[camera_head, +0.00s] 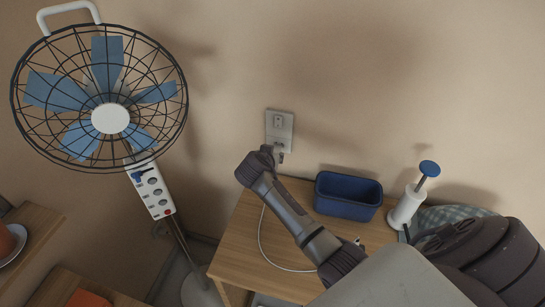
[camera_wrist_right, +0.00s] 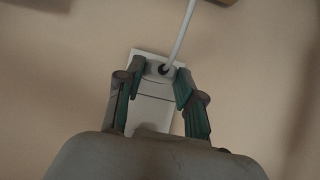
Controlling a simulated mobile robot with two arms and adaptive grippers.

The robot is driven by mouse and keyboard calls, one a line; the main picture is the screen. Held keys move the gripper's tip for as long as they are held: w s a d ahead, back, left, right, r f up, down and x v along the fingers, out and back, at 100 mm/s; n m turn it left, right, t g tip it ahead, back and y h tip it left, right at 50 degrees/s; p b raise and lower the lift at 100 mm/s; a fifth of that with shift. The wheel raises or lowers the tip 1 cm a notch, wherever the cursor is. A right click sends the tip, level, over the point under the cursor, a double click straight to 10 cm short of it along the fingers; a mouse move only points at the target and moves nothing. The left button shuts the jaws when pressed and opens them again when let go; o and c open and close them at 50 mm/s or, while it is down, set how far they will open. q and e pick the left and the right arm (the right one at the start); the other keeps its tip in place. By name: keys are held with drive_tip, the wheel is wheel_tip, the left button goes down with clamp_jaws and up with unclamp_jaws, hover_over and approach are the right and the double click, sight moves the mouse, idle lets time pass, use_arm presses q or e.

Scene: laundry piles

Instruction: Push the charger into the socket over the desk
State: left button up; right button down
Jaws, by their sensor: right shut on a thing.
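The white wall socket (camera_head: 279,125) is on the wall just over the wooden desk (camera_head: 240,250). Its upper outlet is clear in the head view. My right gripper (camera_head: 270,154) is at the lower part of the plate. In the right wrist view the gripper (camera_wrist_right: 160,77) is shut on the grey charger (camera_wrist_right: 158,70), with a finger on each side. A white cable (camera_wrist_right: 182,32) runs from the charger. The charger is in front of the socket plate (camera_wrist_right: 152,112); I cannot tell whether its prongs are in. My left gripper is not in view.
A blue bin (camera_head: 348,197) and a white pump bottle (camera_head: 407,207) with a blue top stand on the desk, right of my arm. The wall around the socket is clear.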

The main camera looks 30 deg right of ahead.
drive_tip(key=shift+w+d+b, duration=0.45)
drive_tip(key=shift+w+d, duration=0.25)
drive_tip(key=shift+d, duration=0.1)
idle(2.0)
drive_tip(key=c, duration=0.7)
unclamp_jaws()
drive_tip(key=shift+o, duration=0.2)
drive_tip(key=s+a+p, duration=0.2)
drive_tip(key=s+a, duration=0.4)
drive_tip(key=a, duration=0.1)
drive_tip(key=shift+p, duration=0.4)
